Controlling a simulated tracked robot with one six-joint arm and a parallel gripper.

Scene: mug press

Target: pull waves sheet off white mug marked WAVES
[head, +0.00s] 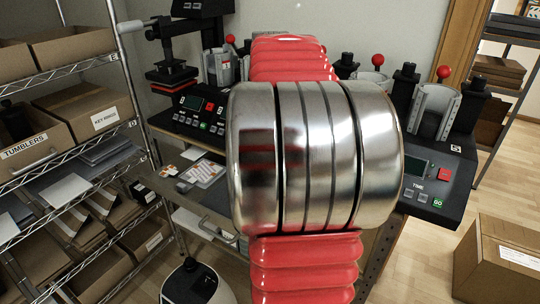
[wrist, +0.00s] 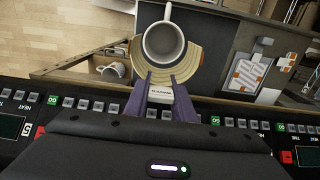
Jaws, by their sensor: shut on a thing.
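A white mug (wrist: 164,44) shows from above in the wrist view, its handle toward the top of the picture. A tan, striped sheet (wrist: 190,66) curves around the mug's lower and right side and stands out from its wall. My gripper (wrist: 165,82) has its purple fingers at the sheet's near edge and is shut on the sheet. A small white labelled piece shows between the fingers; its print is too small to read. In the head view my arm hides the mug, the sheet and the gripper.
Mug presses with red knobs (head: 443,73) line the bench. A flat press (head: 172,75) stands at the back left. Stocked shelves (head: 60,140) are at left, a cardboard box (head: 500,262) on the floor at right.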

